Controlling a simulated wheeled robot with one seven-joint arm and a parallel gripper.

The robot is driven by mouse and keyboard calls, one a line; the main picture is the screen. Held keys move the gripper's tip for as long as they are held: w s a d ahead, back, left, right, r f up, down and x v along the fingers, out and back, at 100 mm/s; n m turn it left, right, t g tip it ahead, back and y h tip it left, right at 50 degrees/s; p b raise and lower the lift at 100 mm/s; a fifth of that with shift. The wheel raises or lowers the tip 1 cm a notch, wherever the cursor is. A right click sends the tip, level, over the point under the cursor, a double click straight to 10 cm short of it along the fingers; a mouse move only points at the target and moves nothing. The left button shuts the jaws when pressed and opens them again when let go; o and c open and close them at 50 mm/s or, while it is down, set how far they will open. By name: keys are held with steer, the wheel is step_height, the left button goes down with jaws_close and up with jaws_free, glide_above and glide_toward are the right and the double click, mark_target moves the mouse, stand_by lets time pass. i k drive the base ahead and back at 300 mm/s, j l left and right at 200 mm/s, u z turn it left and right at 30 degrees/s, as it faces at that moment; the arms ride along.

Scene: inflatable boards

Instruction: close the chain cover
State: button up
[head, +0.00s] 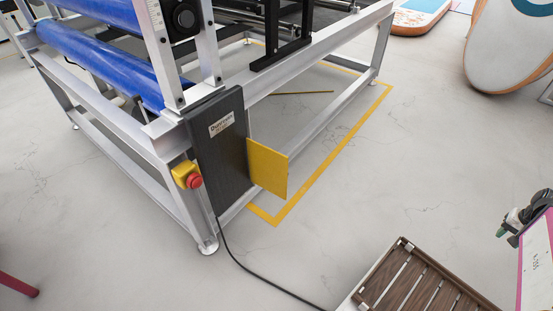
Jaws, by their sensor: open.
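The chain cover appears to be the yellow panel (268,170) on the metal frame machine. It stands out to the right from the right edge of a dark upright housing (222,155) with a white label, so it looks swung open. Its left edge meets the housing; any hinge or latch is too small to make out. What lies behind the panel is hidden. I do not see my gripper in the head view.
A red stop button (195,182) on a yellow box sits left of the housing. A black cable (250,268) runs across the floor. A slatted brown wooden piece (415,285) is at the lower right. Inflatable boards (510,50) stand behind. Floor right of the panel is clear.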

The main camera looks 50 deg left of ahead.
mark_target(268, 168)
steer(key=i+u, duration=0.3)
steer(key=u, duration=0.15)
steer(key=i+u, duration=0.3)
steer(key=u, duration=0.15)
steer(key=i+l+u, duration=0.2)
steer(key=u, duration=0.25)
steer(key=i+l+u, duration=0.3)
steer(key=u, duration=0.15)
steer(key=i+u, duration=0.15)
steer(key=u, duration=0.35)
steer(key=i+l+u, duration=0.15)
steer(key=u, duration=0.35)
steer(key=i+l+u, duration=0.15)
steer(key=u, duration=0.35)
steer(key=l+u, duration=0.3)
steer(key=u, duration=0.15)
steer(key=i+l+u, duration=0.1)
steer(key=l+u, duration=0.2)
steer(key=i+l+u, duration=0.1)
steer(key=l+u, duration=0.25)
steer(key=k+l+u, duration=0.15)
steer(key=k, duration=0.3)
steer(key=l, duration=0.1)
